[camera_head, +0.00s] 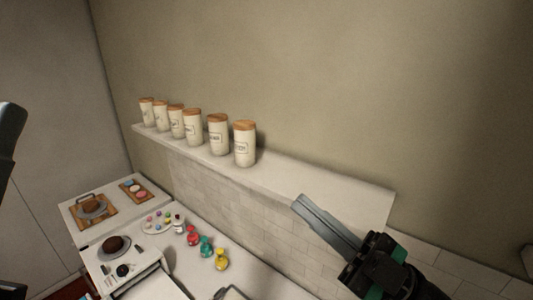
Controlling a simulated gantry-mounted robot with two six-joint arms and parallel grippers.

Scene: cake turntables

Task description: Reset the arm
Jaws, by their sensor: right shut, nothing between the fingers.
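My right gripper (303,206) reaches in from the lower right. Its fingers are shut with nothing between them, and it is in front of the tiled wall below the shelf. Only a dark part of my left arm (9,140) shows at the left edge; its gripper is out of view. A brown cake (116,244) sits on a round turntable on a white appliance at the lower left. A smaller brown cake (91,204) sits on a round plate on a wooden board behind it.
A white shelf (310,183) along the wall holds several cream canisters (245,145) with wooden lids. Red (193,236), teal (206,247) and yellow (221,260) bottles stand on the counter, near a plate of colourful sweets (162,221). Open air separates the counter items from my right gripper.

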